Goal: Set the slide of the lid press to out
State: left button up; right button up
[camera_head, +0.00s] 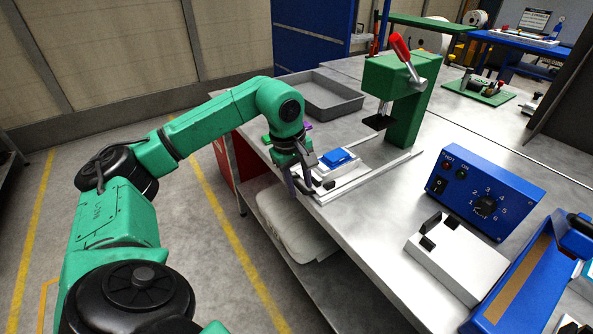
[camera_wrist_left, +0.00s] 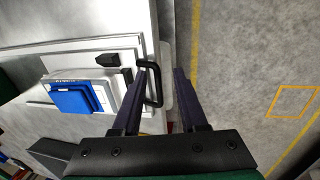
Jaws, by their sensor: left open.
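The lid press (camera_head: 400,95) is a green stand with a red-tipped lever, on the grey bench. Its slide (camera_head: 345,180) is a pale plate at the near-left end of the rails, clear of the press head, carrying a blue-lidded box (camera_head: 338,158). In the left wrist view, the slide (camera_wrist_left: 118,72) has a black loop handle (camera_wrist_left: 157,82) at its edge. My left gripper (camera_head: 302,188) is open at this end. In the left wrist view its fingers (camera_wrist_left: 159,75) appear either side of the handle's outer bar; I cannot tell if they touch it. My right gripper is out of view.
A grey tray (camera_head: 325,98) stands behind the slide. A blue control box (camera_head: 484,192) with a dial and a white box (camera_head: 455,262) with a black handle stand at the right. The bench edge drops to the floor beside my left gripper.

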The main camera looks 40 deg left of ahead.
pick_arm(q)
notch_tip(320, 180, up, 14)
jog(key=s+p, duration=0.2)
jog(key=s, duration=0.1)
jog(key=shift+a, duration=0.4)
